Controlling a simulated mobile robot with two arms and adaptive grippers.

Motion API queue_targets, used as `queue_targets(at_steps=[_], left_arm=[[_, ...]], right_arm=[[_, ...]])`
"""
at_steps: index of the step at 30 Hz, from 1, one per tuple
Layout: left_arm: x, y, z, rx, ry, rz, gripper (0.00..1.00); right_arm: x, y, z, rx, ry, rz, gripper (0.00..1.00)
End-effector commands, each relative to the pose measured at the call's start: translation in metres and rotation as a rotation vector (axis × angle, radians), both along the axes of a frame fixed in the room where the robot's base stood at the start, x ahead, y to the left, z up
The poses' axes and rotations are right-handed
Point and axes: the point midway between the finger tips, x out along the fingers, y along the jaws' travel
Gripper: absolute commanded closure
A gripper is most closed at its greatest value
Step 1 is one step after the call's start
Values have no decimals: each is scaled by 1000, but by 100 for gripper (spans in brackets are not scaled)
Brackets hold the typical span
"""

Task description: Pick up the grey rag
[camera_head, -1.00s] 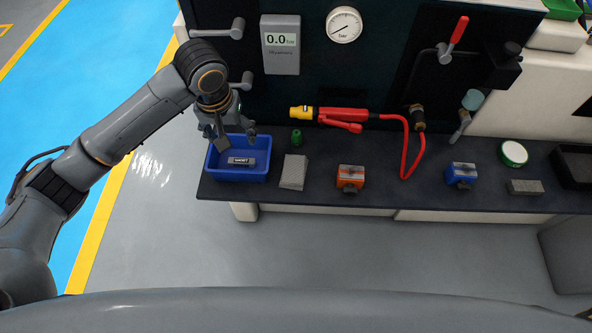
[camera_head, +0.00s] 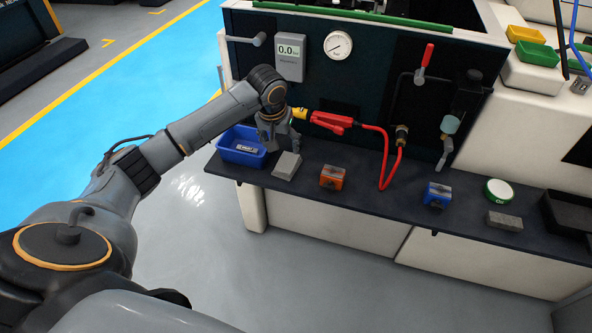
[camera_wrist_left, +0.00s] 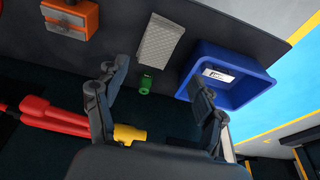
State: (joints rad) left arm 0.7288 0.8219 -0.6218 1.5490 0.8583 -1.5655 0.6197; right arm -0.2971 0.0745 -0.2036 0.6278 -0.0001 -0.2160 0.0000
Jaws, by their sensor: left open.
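A flat light grey piece, seemingly the grey rag (camera_head: 287,166), lies on the dark bench just right of the blue bin (camera_head: 262,163). In the left wrist view the grey rag (camera_wrist_left: 160,40) has a woven-looking surface and lies beyond the fingertips, near the bench's edge. My left gripper (camera_head: 279,143) is over the bench, behind the rag and beside the bin. In the left wrist view the left gripper (camera_wrist_left: 155,85) has its fingers spread apart with nothing between them in its hold. A small green cylinder (camera_wrist_left: 146,84) shows beyond the gap. My right gripper is not in view.
A red and yellow tool (camera_head: 330,122) hangs with its red hose behind the bench. An orange block (camera_head: 332,177), a blue block (camera_head: 436,194), a round green tin (camera_head: 498,190) and a darker grey block (camera_head: 505,221) stand farther right. Bare bench lies between them.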

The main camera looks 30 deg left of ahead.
Motion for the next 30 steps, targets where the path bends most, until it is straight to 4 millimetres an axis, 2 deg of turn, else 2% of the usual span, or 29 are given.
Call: queue_targets(at_steps=[3, 6, 16, 24, 30], left_arm=[[6, 0, -25, -2, 4, 1, 30], [11, 1, -39, -2, 3, 1, 30], [21, 4, -63, 0, 1, 1, 30], [33, 6, -95, -1, 1, -1, 30], [34, 7, -99, 0, -1, -1, 30]], right_arm=[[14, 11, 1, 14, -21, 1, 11], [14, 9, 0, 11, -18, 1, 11], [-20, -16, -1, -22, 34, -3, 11], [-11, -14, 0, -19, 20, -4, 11], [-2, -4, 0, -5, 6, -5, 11]])
